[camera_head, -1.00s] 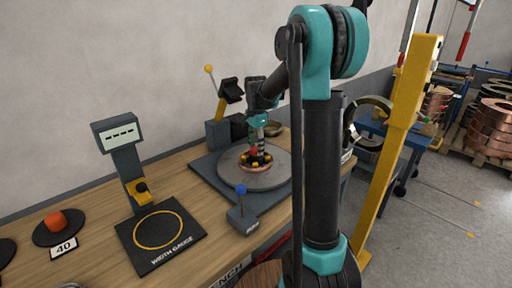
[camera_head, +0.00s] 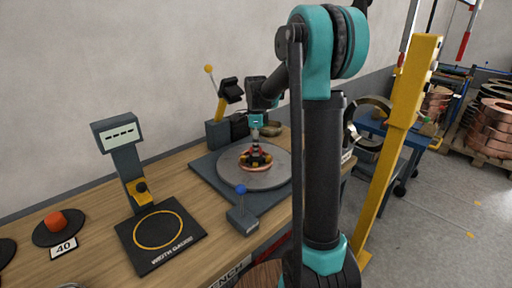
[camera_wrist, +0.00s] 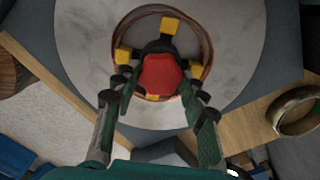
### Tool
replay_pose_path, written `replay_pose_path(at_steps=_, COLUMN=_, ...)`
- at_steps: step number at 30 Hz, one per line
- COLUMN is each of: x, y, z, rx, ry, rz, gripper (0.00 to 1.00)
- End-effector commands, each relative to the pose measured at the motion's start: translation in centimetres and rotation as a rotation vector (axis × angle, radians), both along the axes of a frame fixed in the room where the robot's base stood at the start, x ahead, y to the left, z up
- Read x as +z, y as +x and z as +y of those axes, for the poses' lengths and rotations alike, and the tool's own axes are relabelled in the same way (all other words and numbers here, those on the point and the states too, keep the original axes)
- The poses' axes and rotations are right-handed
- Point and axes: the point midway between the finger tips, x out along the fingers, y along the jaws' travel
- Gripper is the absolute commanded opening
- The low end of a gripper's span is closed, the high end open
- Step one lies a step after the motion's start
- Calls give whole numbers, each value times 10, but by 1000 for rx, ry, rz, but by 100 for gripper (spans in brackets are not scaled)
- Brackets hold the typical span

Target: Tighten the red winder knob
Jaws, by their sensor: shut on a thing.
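The red winder knob (camera_wrist: 160,76) sits at the middle of the round grey plate (camera_head: 274,178), inside a thin copper coil (camera_wrist: 207,42). Dark arms with yellow end blocks (camera_wrist: 169,25) spread from around the knob to the coil. My gripper (camera_wrist: 160,90) points down over the knob, with a finger on either side, shut on it. In the head view my gripper (camera_head: 257,154) is low over the plate's centre, and the knob is mostly hidden by the fingers.
The workbench (camera_head: 99,209) carries a blue-knobbed lever (camera_head: 241,206), a yellow-handled lever (camera_head: 215,100) behind the plate and a width gauge (camera_head: 160,238). A yellow post (camera_head: 400,137) stands right of my arm. A metal ring (camera_wrist: 297,111) lies at the wrist view's right.

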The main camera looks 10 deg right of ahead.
Motion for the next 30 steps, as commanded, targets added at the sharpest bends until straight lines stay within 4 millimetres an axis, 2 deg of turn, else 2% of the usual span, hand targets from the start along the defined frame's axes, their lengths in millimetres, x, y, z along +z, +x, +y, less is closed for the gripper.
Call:
replay_pose_path(at_steps=13, x=0, y=1, z=0, rx=-9, ry=0, rz=-1, gripper=13)
replay_pose_path(at_steps=14, x=0, y=1, z=0, rx=-9, ry=0, rz=-2, gripper=46)
replay_pose_path(at_steps=18, x=0, y=1, z=0, rx=-9, ry=0, rz=-1, gripper=63)
replay_pose_path(at_steps=26, x=0, y=0, z=0, rx=-8, ry=0, rz=0, gripper=63)
replay_pose_path(at_steps=30, x=6, y=0, z=0, rx=-8, ry=0, rz=0, gripper=63)
